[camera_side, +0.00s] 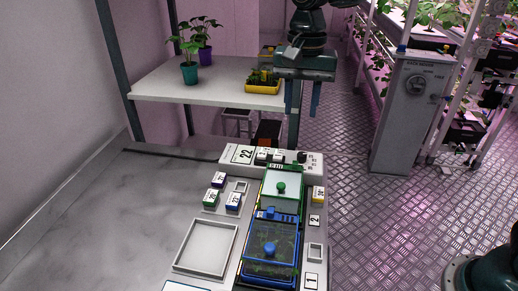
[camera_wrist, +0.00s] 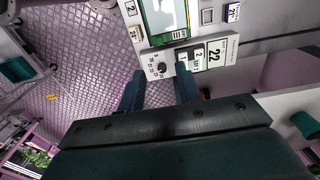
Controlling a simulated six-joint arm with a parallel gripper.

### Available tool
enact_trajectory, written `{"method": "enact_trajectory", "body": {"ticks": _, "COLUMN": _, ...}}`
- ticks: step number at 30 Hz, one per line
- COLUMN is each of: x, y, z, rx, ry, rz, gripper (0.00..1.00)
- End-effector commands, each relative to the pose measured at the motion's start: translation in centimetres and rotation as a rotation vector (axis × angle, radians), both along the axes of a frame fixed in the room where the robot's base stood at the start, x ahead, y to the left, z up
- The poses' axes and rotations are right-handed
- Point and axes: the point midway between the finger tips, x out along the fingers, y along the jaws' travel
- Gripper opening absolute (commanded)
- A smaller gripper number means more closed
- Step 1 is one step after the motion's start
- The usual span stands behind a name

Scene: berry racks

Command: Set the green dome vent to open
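The green-framed dome (camera_side: 298,184) with a green knob (camera_side: 281,187) stands at the far end of the bench, behind the blue-framed dome (camera_side: 269,250). In the wrist view the green dome (camera_wrist: 146,22) is cut off by the top edge. A small slatted strip (camera_wrist: 178,36) shows at its corner; whether that is its vent, and its setting, I cannot tell. My gripper (camera_side: 302,104) hangs high above and beyond the green dome, fingers pointing down. In the wrist view my gripper (camera_wrist: 160,92) is open, with nothing between its fingers.
A white panel (camera_side: 240,154) with number labels and a dark dial (camera_wrist: 161,68) lies just beyond the green dome. Small coloured blocks (camera_side: 218,179) and an empty white tray (camera_side: 206,247) are left of the domes. A shelf (camera_side: 150,84) with potted plants stands behind. The bench's left side is clear.

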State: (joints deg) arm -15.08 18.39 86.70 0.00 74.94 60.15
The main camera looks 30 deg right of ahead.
Motion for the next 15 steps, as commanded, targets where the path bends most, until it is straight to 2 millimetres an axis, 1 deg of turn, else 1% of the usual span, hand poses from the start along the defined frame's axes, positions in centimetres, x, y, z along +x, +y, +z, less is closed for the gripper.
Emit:
{"method": "enact_trajectory", "body": {"ticks": 4, "x": 0.0, "y": 0.0, "z": -0.5, "rx": -0.001, "ry": 0.002, "rz": 0.001, "gripper": 0.35}}
{"method": "enact_trajectory", "body": {"ticks": 8, "x": 0.0, "y": 0.0, "z": -1.3, "rx": -0.001, "ry": 0.002, "rz": 0.001, "gripper": 0.35}}
{"method": "enact_trajectory", "body": {"ticks": 11, "x": -0.1, "y": 0.0, "z": -2.4, "rx": -0.001, "ry": 0.003, "rz": 0.001, "gripper": 0.35}}
{"method": "enact_trajectory", "body": {"ticks": 15, "x": -0.1, "y": -0.1, "z": -4.4, "rx": -0.001, "ry": 0.004, "rz": 0.001, "gripper": 0.35}}
